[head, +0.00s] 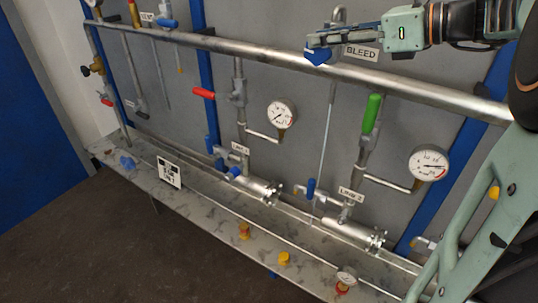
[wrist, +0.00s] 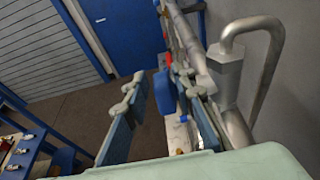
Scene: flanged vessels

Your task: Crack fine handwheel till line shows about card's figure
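My gripper (head: 314,45) reaches in from the upper right to a blue valve handle (head: 317,57) beside the BLEED label (head: 361,52). In the wrist view the fingers (wrist: 160,108) stand apart on either side of this blue handle (wrist: 165,92). A gap shows between the left finger and the handle; contact on the right side cannot be told. A white card (head: 168,171) with black marks stands on the lower shelf, its figure too small to read. Round gauges show at the middle (head: 282,114) and right (head: 429,163); their fine readings are unclear.
A long steel pipe (head: 250,56) crosses the panel just below my gripper. A red lever (head: 203,94) and a green lever (head: 372,113) stick out below it. A bent grey pipe (wrist: 262,60) stands close right of the fingers.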

